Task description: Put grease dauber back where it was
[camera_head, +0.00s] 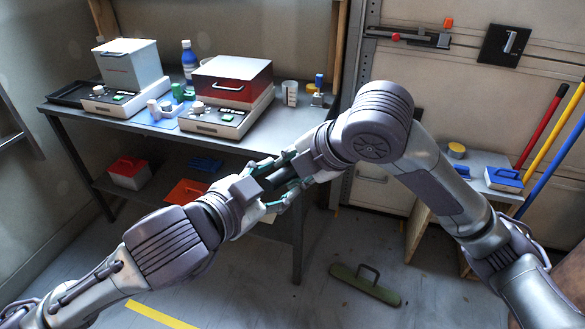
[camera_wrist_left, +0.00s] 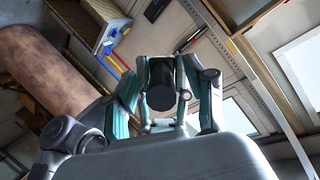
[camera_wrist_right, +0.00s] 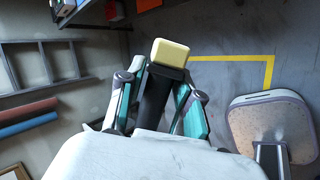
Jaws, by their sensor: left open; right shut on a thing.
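The grease dauber has a black handle (camera_wrist_right: 155,98) and a pale yellow block-shaped head (camera_wrist_right: 172,53). In the right wrist view my right gripper (camera_wrist_right: 160,84) is shut on the handle, and the head sticks out beyond the fingers. In the head view the two grippers meet in mid-air in front of the workbench, with the dark handle (camera_head: 281,178) between them. My left gripper (camera_head: 262,186) is open. In the left wrist view its fingers stand on both sides of the round black handle end (camera_wrist_left: 162,94); whether they touch it is unclear.
The workbench (camera_head: 255,138) behind holds two lidded machines, a blue bottle (camera_head: 189,57) and small items. Its lower shelf carries a red-and-white box (camera_head: 128,171). A small wooden stand (camera_head: 480,164) is at right, beside long coloured poles. A green handled object (camera_head: 364,285) lies on the floor.

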